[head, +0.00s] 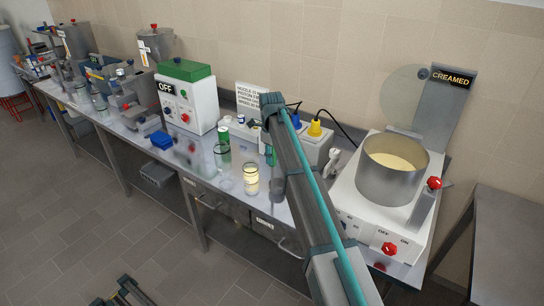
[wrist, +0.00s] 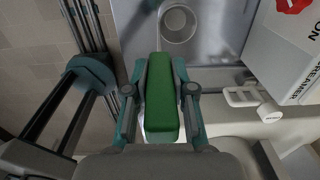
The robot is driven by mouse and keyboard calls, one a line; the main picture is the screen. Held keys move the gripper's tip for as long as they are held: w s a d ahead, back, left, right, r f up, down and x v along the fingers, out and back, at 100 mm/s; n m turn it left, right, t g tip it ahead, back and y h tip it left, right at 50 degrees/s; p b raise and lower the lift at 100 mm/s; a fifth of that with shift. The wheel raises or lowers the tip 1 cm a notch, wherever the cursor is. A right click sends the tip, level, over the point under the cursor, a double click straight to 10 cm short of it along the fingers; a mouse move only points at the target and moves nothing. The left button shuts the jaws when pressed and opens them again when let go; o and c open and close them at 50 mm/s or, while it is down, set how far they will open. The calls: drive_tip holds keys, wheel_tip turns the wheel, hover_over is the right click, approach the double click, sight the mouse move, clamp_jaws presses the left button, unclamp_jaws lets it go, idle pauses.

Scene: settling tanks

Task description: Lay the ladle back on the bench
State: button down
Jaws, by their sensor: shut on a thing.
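My gripper (wrist: 160,85) is shut on a green block-like grip, which I take to be the handle of the ladle (wrist: 161,110). In the head view my arm hides most of the gripper and the ladle.
A jar of cream-coloured liquid (head: 251,182) and an empty glass (head: 225,184) stand near the bench's front edge, with a green container (head: 222,155) behind. A metal pot (head: 393,180) sits on a white machine at right. A green-topped white box (head: 187,98) stands left.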

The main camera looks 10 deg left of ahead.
drive_tip(key=c, duration=1)
unclamp_jaws()
wheel_tip(320, 180, up, 12)
drive_tip(key=b, duration=0.3)
drive_tip(key=shift+s+a+r, duration=0.1)
drive_tip(key=shift+r, duration=0.05)
